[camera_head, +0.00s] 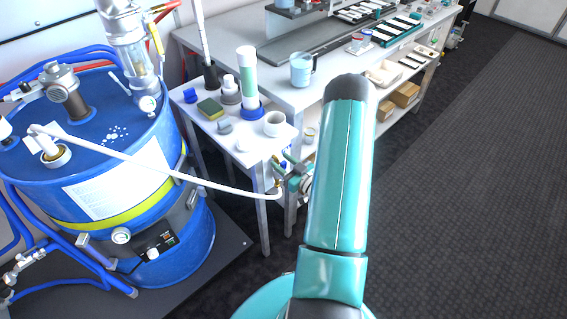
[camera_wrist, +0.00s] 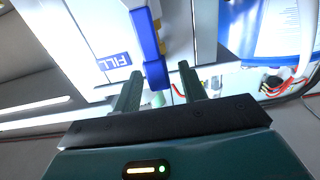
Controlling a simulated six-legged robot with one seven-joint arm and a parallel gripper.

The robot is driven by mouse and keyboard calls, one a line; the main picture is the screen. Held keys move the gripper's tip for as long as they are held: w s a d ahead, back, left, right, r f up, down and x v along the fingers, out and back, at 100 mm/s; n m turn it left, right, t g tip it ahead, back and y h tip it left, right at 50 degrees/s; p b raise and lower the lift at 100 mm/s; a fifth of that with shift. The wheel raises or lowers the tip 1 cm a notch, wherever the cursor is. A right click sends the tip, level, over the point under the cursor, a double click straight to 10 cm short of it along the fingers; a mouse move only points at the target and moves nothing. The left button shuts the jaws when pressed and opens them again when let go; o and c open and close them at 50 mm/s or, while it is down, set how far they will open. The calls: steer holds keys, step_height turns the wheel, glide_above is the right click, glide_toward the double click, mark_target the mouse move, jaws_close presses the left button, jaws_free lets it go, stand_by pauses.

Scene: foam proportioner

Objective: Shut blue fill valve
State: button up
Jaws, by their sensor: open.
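The blue fill valve's handle (camera_wrist: 150,48) shows in the wrist view as a long blue lever beside a blue label reading FILL (camera_wrist: 114,61). My gripper (camera_wrist: 160,72) is open, its two dark green fingers apart. The lever's near end appears between the fingers, with a visible gap to the right finger. I cannot tell whether the left finger touches it. In the head view my arm (camera_head: 336,170) hides most of the valve area. A small teal and metal cluster beside the arm is too small to tell apart.
A white hose (camera_head: 150,158) runs from the blue drum (camera_head: 50,175) to near the arm's left side. A white side table (camera_head: 262,150) holds bottles and a sponge. A longer bench (camera_head: 290,92) stands behind. Dark floor (camera_head: 470,170) is clear on the right.

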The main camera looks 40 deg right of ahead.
jaws_close()
